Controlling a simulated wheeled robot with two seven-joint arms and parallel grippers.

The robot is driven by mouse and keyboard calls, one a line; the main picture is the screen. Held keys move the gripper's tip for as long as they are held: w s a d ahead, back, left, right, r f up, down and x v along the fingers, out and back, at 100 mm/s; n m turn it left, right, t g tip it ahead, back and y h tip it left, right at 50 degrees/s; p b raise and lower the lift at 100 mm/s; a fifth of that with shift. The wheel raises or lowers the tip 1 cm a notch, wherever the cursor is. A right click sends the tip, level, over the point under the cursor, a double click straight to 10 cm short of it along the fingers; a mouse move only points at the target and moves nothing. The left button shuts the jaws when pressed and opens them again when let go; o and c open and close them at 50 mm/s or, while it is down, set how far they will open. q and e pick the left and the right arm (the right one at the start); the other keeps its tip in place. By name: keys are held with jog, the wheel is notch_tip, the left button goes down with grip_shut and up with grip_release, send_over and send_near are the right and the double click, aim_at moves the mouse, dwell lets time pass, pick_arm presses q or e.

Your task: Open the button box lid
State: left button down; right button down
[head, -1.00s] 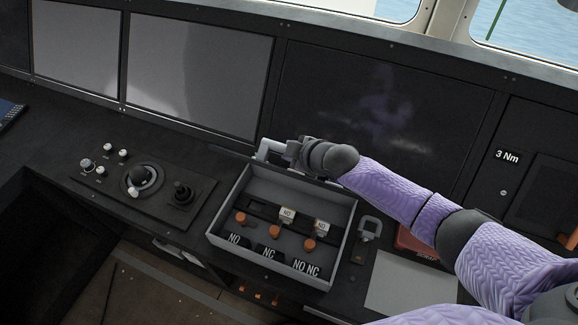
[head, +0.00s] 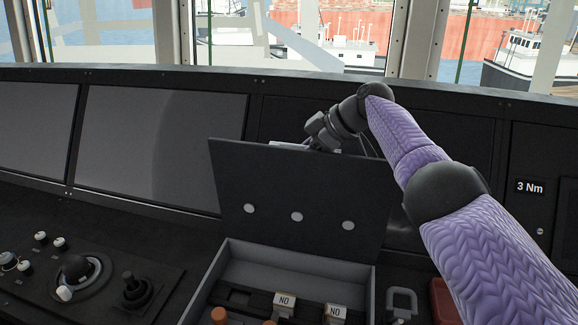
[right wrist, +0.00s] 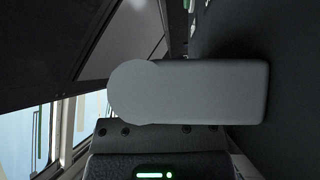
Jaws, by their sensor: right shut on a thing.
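The button box (head: 228,275) is in the lower middle of the head view, its front part cut off by the frame. Its dark lid (head: 300,180) stands raised at the back edge, inner face with three pale discs towards me. Inside are two white blocks marked NO and orange buttons, partly cut off. My right gripper (head: 312,140) is at the lid's top edge, partly hidden behind it, shut on the pale lid handle (head: 288,146). In the right wrist view a grey rounded piece fills the middle; the grip itself is unclear. My left gripper is out of view.
A joystick panel (head: 165,283) lies left of the box. A grey loop handle (head: 402,300) and a red object (head: 444,300) are to its right. Dark screens (head: 160,145) stand behind, below the windows.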

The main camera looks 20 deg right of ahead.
dwell(0.4)
jog(key=shift+c, duration=2.2)
grip_release()
jog(key=p+v, duration=0.1)
jog(key=v, duration=0.9)
jog(key=shift+p, duration=0.3)
jog(key=shift+f, duration=0.1)
